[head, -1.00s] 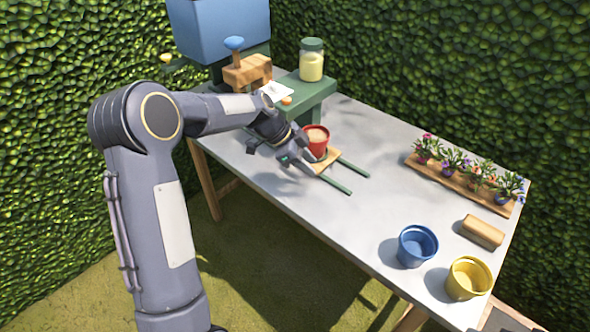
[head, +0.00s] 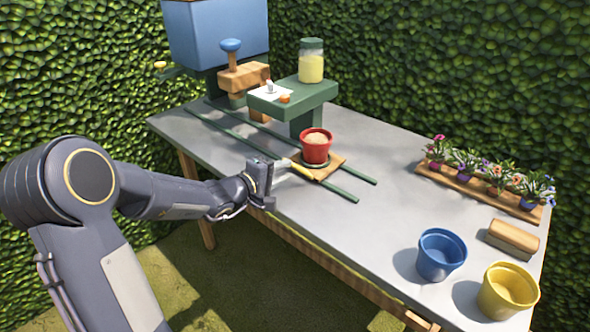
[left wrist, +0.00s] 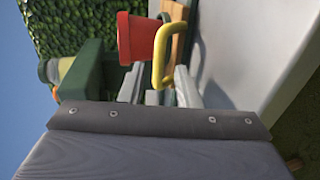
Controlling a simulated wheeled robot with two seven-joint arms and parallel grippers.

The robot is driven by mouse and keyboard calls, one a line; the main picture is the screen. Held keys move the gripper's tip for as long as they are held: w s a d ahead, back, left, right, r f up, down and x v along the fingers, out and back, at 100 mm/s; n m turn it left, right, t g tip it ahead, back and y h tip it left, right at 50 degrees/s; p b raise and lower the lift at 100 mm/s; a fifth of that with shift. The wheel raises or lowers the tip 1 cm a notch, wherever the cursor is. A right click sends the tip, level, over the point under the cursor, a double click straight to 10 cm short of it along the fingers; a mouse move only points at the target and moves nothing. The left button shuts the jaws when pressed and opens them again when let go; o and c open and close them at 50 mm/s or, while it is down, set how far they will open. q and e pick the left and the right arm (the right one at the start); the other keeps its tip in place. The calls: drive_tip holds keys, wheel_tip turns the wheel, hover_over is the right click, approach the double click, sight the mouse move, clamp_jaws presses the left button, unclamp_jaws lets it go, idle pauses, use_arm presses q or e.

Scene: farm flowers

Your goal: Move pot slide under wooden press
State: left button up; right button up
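The red pot (head: 316,148), filled with light brown material, stands upright on the wooden pot slide (head: 331,164), which sits across two green rails (head: 343,192). A yellow handle (head: 304,171) is on the slide's near side. The wooden press (head: 247,79) with a blue knob (head: 231,46) stands farther back along the rails; the pot is not under it. My left gripper (head: 284,171) is at the handle, its fingers apart. In the left wrist view the yellow handle (left wrist: 158,62) reaches down toward the gap between the fingers (left wrist: 160,88); contact is unclear. My right gripper is not in view.
A green stand (head: 292,97) with a jar (head: 311,62) rises behind the pot, beside the rails. A blue pot (head: 441,255), a yellow pot (head: 508,291), a wooden block (head: 513,239) and a flower tray (head: 478,186) occupy the table's right. The middle is clear.

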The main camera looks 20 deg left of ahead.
sight(293, 167)
use_arm(q)
drive_tip(key=x, duration=0.5)
drive_tip(key=shift+w+d, duration=0.1)
drive_tip(key=shift+w, duration=0.05)
clamp_jaws()
